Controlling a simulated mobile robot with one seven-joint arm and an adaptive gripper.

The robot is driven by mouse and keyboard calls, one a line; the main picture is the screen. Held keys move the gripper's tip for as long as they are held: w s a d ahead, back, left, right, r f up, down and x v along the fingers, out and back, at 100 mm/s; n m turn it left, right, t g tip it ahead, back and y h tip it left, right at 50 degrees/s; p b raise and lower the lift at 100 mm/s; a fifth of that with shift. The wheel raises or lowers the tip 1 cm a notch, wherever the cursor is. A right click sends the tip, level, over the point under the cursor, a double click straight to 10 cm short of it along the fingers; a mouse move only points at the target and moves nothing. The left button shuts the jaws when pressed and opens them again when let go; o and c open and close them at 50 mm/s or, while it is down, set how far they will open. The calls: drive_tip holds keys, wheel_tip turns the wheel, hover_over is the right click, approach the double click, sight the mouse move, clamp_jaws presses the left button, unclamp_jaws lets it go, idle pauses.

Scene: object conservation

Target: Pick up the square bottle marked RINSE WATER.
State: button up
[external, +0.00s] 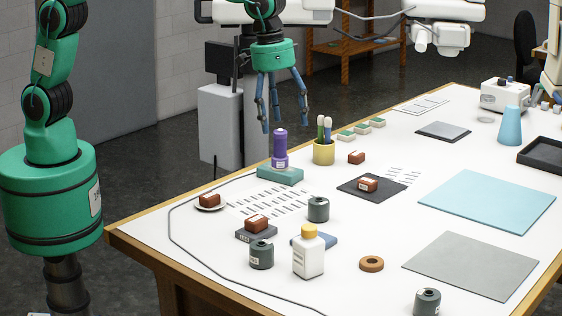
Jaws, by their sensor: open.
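A white square bottle (310,261) with a yellow cap stands upright near the front middle of the table. Its dark label is too small to read. My gripper (284,121) hangs fingers-down with its blue fingers spread and nothing between them. In the picture it is above the purple bottle on the teal block, well up and back from the white bottle and not touching it.
Grey-green jars (261,255) and a blue pad (322,240) are close by the bottle. A brown ring (371,264) lies to its right. A purple bottle (280,146) and a yellow pen cup (324,152) stand behind. A dark cable (185,243) runs along the left.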

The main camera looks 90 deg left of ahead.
drive_tip(key=w+d+f+p, duration=0.4)
drive_tip(key=d+f, duration=0.2)
drive_tip(key=d, duration=0.4)
drive_tip(key=g+p, duration=0.1)
drive_tip(key=p, duration=0.3)
hover_over(306, 227)
drive_tip(key=shift+n+y, duration=0.3)
drive_tip(key=shift+n, duration=0.1)
wheel_tip(306, 227, down, 6)
drive_tip(key=shift+f, duration=0.4)
drive_tip(key=shift+f, duration=0.1)
drive_tip(key=shift+f+p, duration=0.5)
drive_tip(key=shift+f, duration=3.7)
drive_tip(key=shift+f, duration=0.15)
drive_tip(key=shift+w+f+p, duration=0.15)
drive_tip(key=shift+f+p, duration=0.55)
drive_tip(key=shift+f, duration=1.75)
